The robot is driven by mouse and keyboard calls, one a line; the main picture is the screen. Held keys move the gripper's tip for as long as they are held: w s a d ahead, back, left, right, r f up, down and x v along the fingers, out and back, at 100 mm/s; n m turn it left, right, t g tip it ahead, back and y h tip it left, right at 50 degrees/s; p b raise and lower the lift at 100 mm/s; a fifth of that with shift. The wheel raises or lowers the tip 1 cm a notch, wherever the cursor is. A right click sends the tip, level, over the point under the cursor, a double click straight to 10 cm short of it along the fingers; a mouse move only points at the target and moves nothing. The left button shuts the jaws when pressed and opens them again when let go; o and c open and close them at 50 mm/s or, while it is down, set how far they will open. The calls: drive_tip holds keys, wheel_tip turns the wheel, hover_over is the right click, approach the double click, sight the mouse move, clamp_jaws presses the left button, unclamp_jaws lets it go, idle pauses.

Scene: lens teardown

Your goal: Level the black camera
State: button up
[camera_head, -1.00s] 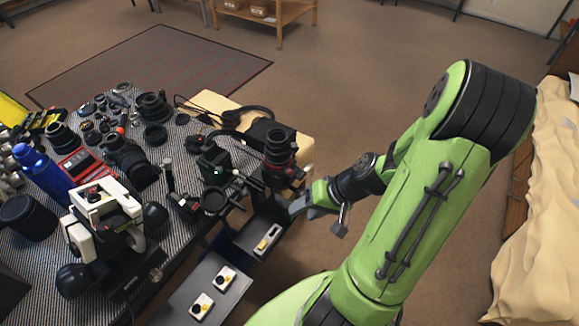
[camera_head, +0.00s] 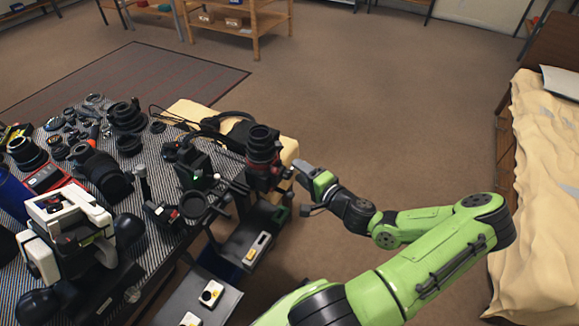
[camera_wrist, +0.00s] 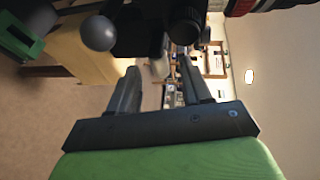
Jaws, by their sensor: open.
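What looks like the black camera (camera_head: 262,150) is at the table's right corner in the head view. A dark lens barrel points up from it, with red parts below, on a stand with rods and clamps. Whether it is level is unclear. My gripper (camera_head: 302,188) is just right of it, with open jaws and nothing seen between them. In the wrist view the two fingers of my gripper (camera_wrist: 158,78) are spread, with background showing between them. Dark parts of the rig, including a round knob (camera_wrist: 100,33) and a ribbed black cylinder (camera_wrist: 185,24), are close above the fingertips; contact cannot be told.
The striped table (camera_head: 160,165) holds several lenses and a white microscope-like device (camera_head: 68,222). Below its right edge are grey panels with a yellow-marked switch box (camera_head: 211,292). A bed (camera_head: 545,180) stands at right. Open floor (camera_head: 380,110) lies behind my arm.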

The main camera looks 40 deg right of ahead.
drive_tip(key=w, duration=0.2)
drive_tip(key=w+f, duration=0.1)
drive_tip(key=w, duration=0.2)
drive_tip(key=shift+w+d+b, duration=0.15)
drive_tip(key=shift+w+b, duration=0.15)
clamp_jaws()
